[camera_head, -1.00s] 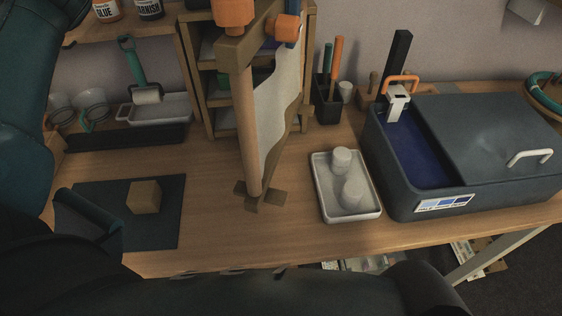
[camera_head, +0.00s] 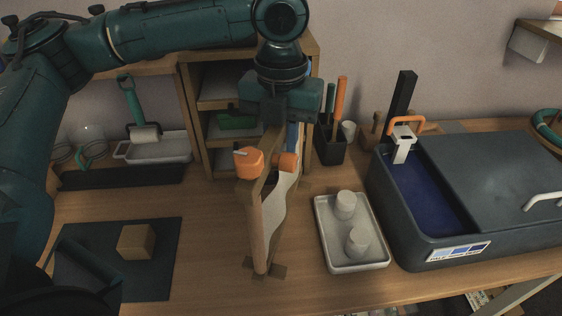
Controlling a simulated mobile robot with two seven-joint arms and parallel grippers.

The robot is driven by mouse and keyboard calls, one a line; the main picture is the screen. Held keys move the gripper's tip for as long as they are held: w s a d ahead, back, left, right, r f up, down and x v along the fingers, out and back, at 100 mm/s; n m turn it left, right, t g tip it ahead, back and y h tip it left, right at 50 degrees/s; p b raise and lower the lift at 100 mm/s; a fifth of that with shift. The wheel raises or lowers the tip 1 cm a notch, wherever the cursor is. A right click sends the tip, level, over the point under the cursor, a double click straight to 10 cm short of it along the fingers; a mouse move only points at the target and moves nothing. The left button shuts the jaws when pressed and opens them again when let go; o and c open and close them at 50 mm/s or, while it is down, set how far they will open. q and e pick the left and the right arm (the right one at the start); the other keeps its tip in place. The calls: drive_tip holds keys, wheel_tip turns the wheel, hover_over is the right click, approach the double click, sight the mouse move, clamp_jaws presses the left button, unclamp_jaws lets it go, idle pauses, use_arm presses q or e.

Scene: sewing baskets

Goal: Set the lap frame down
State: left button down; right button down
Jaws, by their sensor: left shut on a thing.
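The lap frame (camera_head: 258,232) is a wooden frame with orange knobs and a pale cloth stretched in it. It stands upright in the middle of the head view, with its crossed foot at or just above the table top; I cannot tell if it touches. My left gripper (camera_head: 272,133) comes down from above and is shut on the upper far part of the frame. The gripper body partly hides the frame's far end. My right gripper is not in view.
A white tray (camera_head: 322,238) with two pale cylinders stands close right of the frame. A grey tub (camera_head: 409,252) is farther right. A wooden shelf (camera_head: 193,130) stands behind. A dark mat (camera_head: 165,283) with a wooden block (camera_head: 136,242) lies left, with bare table between.

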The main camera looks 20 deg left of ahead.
sight(281, 151)
use_arm(q)
wheel_tip(281, 151, down, 4)
drive_tip(key=shift+f+b, duration=0.25)
drive_tip(key=shift+b, duration=0.1)
drive_tip(key=c, duration=1.3)
unclamp_jaws()
drive_tip(key=shift+f, duration=0.15)
